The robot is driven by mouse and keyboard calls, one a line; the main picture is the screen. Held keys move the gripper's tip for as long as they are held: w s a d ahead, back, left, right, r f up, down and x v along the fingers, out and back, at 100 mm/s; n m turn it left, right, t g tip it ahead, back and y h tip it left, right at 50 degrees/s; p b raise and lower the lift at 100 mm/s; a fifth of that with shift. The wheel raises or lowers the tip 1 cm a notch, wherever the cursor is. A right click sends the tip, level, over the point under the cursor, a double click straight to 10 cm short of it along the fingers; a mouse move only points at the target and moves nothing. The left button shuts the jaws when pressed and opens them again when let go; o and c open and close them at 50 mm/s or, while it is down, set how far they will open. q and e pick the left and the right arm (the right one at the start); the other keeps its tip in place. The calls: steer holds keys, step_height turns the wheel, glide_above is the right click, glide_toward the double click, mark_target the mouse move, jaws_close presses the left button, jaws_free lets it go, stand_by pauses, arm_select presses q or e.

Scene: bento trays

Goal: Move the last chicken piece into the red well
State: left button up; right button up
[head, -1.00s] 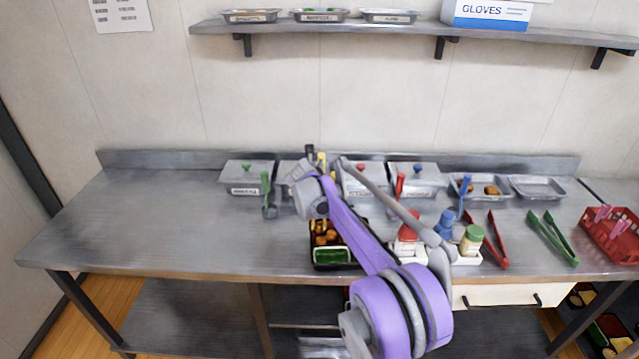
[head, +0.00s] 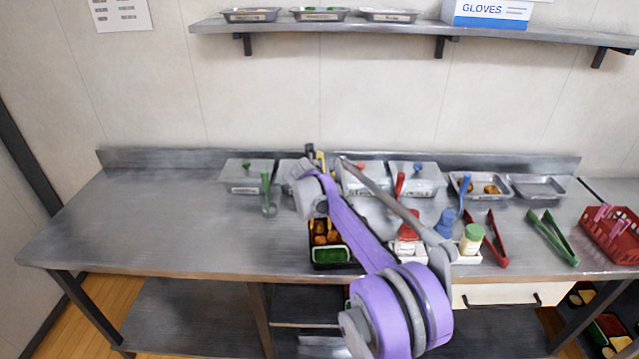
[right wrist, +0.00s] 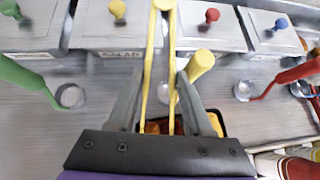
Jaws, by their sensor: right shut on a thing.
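The black bento tray (head: 312,262) sits at the table's front edge, partly behind my purple right arm. It holds several brown-orange chicken pieces (head: 320,238) and a green well (head: 330,253). I cannot make out the red well, as my arm covers the tray's right side. My right gripper (head: 316,182) is above the tray's back. In the right wrist view, the right gripper (right wrist: 160,100) is shut on yellow tongs (right wrist: 150,60), whose arms run down towards the tray. The tong tips are hidden, so I cannot tell whether they hold chicken. My left gripper is not in view.
Lidded steel containers (head: 247,176) line the back. A steel pan (head: 484,196) holds more brown pieces beside an empty pan (head: 538,188). The table's left is clear.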

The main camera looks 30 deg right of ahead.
arm_select(q)
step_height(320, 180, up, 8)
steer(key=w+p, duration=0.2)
steer(key=p, duration=0.3)
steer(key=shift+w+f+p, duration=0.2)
steer(key=shift+p, duration=0.2)
arm_select(e)
step_height(320, 180, up, 12)
steer(key=shift+c, duration=0.8)
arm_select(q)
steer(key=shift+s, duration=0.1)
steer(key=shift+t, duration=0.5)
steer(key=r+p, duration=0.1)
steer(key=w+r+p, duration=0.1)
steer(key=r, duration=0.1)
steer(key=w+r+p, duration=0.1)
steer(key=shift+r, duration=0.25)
arm_select(e)
step_height(320, 180, up, 8)
